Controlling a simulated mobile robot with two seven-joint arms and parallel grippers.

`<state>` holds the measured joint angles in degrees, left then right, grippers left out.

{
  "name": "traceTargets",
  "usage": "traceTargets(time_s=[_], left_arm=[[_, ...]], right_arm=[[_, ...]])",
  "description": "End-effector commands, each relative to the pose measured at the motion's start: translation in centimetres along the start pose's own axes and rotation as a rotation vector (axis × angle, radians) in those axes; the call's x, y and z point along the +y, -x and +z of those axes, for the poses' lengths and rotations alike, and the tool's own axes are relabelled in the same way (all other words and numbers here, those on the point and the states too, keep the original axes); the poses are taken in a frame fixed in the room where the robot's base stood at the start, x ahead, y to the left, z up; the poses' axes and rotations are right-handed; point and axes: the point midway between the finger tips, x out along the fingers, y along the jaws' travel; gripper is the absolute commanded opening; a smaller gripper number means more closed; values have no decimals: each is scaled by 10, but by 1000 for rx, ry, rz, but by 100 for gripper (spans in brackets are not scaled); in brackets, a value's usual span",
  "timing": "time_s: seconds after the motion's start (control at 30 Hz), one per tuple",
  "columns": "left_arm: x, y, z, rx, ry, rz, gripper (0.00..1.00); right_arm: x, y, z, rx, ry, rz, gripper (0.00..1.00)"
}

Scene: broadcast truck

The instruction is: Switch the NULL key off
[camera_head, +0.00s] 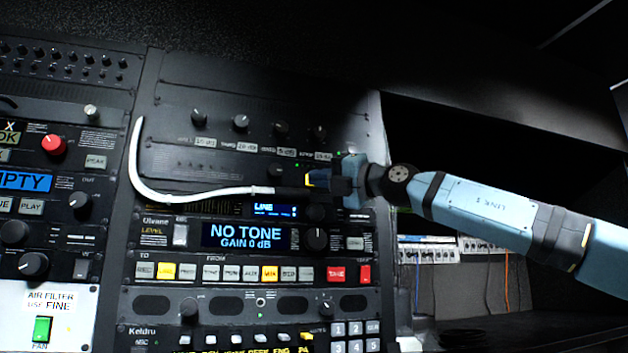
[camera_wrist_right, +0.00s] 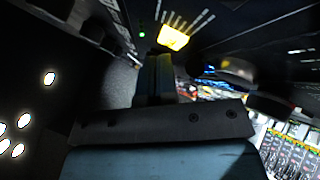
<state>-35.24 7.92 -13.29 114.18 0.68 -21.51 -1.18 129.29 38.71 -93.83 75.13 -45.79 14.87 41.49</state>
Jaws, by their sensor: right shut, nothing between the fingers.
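No key reads clearly as NULL. A lit yellow key (camera_wrist_right: 173,38) shows just beyond my finger tips in the right wrist view, with a green light to its left. A small yellow patch (camera_head: 310,179) shows beside my right gripper in the head view, and may be the same key. My right gripper (camera_head: 322,184) is shut and empty, close in front of the upper rack panel. It also shows in the wrist view (camera_wrist_right: 156,65). I cannot tell whether it touches the key. It hides part of the panel. My left gripper is out of view.
A white cable (camera_head: 150,187) loops across the panel and runs to a black plug by my gripper. Below is a unit with a NO TONE display (camera_head: 240,236) and a row of keys, some lit yellow or red. A red knob (camera_head: 54,145) is at left. A dark recess lies right.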

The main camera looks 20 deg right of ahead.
Motion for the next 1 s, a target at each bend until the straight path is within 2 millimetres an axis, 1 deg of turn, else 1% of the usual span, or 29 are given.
traceTargets(time_s=[0.8,1.0], left_arm=[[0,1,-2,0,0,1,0],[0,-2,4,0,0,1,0]], right_arm=[[-3,-4,4,-1,0,0,0],[-4,-2,1,-1,1,0,0]])
